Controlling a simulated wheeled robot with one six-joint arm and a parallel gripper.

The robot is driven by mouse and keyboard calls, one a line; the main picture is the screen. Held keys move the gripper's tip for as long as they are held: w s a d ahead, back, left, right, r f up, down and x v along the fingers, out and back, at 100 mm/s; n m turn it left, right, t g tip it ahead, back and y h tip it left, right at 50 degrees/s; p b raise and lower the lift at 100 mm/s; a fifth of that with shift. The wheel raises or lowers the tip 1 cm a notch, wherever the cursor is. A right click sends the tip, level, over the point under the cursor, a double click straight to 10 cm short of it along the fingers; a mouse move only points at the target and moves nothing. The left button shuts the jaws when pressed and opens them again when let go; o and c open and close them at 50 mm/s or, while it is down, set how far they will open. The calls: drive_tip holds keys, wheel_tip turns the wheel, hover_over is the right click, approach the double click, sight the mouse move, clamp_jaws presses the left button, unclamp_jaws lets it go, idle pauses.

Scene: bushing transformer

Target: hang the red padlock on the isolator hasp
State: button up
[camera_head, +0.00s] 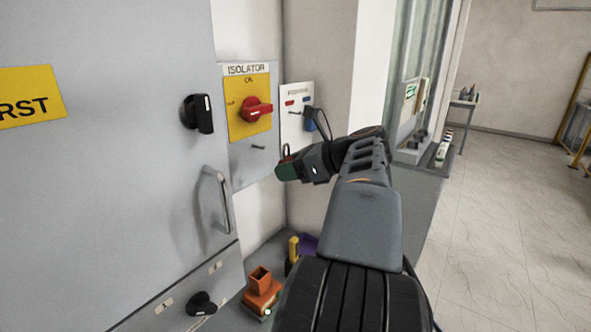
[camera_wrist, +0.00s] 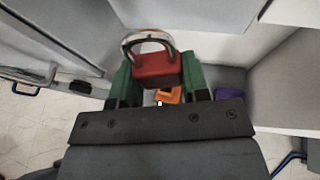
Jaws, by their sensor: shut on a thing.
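My gripper (camera_wrist: 157,88) has green fingers shut on the red padlock (camera_wrist: 155,65), whose metal shackle points up and away from the fingers in the wrist view. In the head view my gripper (camera_head: 285,168) is in front of the cabinet, to the right of and below the isolator panel, and only a little of the padlock shows above it. The isolator panel (camera_head: 235,125) has a red rotary handle (camera_head: 256,110) on a yellow plate. A small dark hasp (camera_head: 258,147) sticks out below that plate, empty. The padlock is apart from the hasp.
A black knob (camera_head: 199,113) and a door handle (camera_head: 222,203) stick out of the cabinet. Orange blocks (camera_head: 260,290) and a yellow item (camera_head: 293,250) stand below.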

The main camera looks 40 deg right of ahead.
sight(253, 169)
drive_tip(key=shift+w+a+f+b, duration=0.1)
drive_tip(key=shift+w+a+b, duration=0.1)
drive_tip(key=shift+w, duration=0.9)
drive_tip(key=shift+w+a+f+b, duration=0.1)
drive_tip(key=shift+w+a, duration=0.1)
drive_tip(key=shift+w, duration=0.95)
drive_tip(key=shift+w+a+f+b, duration=0.1)
drive_tip(key=shift+w+a+b, duration=0.1)
drive_tip(key=shift+w, duration=0.9)
drive_tip(key=shift+w+a+f, duration=0.1)
drive_tip(key=shift+w+f, duration=0.2)
drive_tip(key=shift+w, duration=0.1)
drive_tip(key=shift+f+p, duration=0.1)
drive_tip(key=shift+p, duration=0.3)
drive_tip(key=shift+f, duration=0.2)
drive_tip(key=o, duration=1)
drive_tip(key=shift+s+a+r, duration=0.1)
drive_tip(key=shift+o, duration=0.2)
drive_tip(key=shift+s+d+r, duration=0.15)
drive_tip(key=shift+s+d, duration=0.05)
drive_tip(key=shift+d, duration=0.05)
drive_tip(key=v, duration=1.3)
drive_tip(key=shift+s+a+r+b, duration=0.1)
drive_tip(key=shift+s+a+b, duration=0.15)
drive_tip(key=shift+a+b, duration=0.05)
